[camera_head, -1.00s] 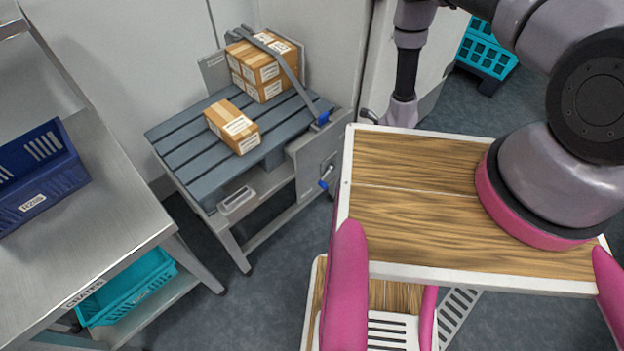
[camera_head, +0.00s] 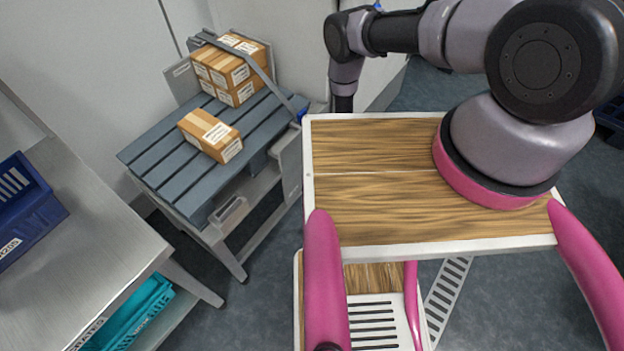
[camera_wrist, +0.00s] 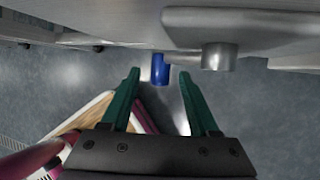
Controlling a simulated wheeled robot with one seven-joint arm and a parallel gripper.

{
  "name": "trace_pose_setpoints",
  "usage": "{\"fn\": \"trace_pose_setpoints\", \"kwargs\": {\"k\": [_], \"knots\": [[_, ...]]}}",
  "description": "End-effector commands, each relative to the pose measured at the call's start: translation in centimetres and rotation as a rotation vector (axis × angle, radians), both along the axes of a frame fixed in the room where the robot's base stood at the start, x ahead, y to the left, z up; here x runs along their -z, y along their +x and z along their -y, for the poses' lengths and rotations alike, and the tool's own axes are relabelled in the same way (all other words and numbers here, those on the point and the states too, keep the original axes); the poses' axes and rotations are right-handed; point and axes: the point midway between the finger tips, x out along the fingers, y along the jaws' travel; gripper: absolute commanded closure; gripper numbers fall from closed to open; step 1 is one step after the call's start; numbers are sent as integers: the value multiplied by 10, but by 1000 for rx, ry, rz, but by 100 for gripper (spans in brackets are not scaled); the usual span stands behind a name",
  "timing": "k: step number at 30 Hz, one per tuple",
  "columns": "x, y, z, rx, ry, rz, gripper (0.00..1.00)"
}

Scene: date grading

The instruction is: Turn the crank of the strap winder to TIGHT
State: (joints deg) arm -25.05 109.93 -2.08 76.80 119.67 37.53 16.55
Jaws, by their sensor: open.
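The blue crank handle (camera_wrist: 160,66) shows in the wrist view as a short upright cylinder. My gripper (camera_wrist: 159,76) is open, with its two green fingers on either side of the handle's line. I cannot tell whether the handle is fully between the fingertips or just beyond them; no grip shows. A grey metal part with a short post (camera_wrist: 218,56) is just right of it. In the head view the slatted strapping bench (camera_head: 172,158) carries the grey strap (camera_head: 262,75) over stacked cartons (camera_head: 233,72).
A loose carton (camera_head: 210,136) lies on the slats. A steel table (camera_head: 95,240) with a blue crate (camera_head: 25,215) stands at left, with a teal crate (camera_head: 130,315) below. My own wooden deck is close to the bench's right side. Floor shows between table and bench.

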Motion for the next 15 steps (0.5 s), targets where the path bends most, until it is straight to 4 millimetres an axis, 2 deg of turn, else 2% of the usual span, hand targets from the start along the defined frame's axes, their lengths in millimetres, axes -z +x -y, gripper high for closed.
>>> {"fn": "trace_pose_setpoints", "kwargs": {"k": [4,11,12,14,15], "knots": [[7,0,-4,-2,0,1,39],[8,0,-4,-1,0,0,39],[8,0,-4,-1,0,0,42],[8,0,-4,-1,0,0,65],[8,0,-4,-1,0,0,81]]}}
